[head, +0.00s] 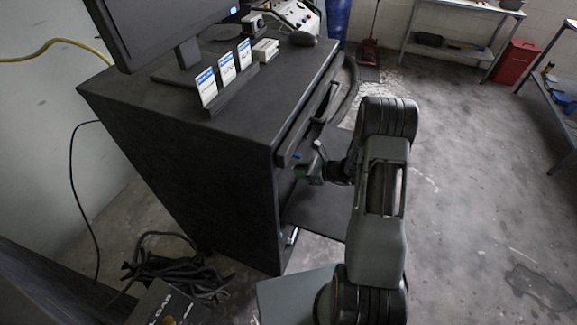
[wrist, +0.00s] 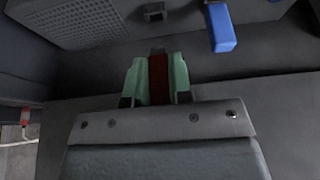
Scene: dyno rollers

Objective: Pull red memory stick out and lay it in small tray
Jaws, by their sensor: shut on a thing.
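The red memory stick (wrist: 158,80) shows in the wrist view as a dark red strip between the two green fingers of my gripper (wrist: 157,75). My gripper is shut on it. Its far end lies by the dark panel, and I cannot tell whether it is still seated in a port. In the head view my gripper (head: 302,172) is at the side of the dark cabinet, below its top, and the red stick cannot be made out there. I cannot make out a small tray in either view.
A blue stick (wrist: 221,28) juts out right of my gripper. A small metal port (wrist: 153,13) shows above it. In the head view the cabinet top (head: 190,125) carries a monitor (head: 150,25) and several upright cards (head: 226,68). Floor at right is open.

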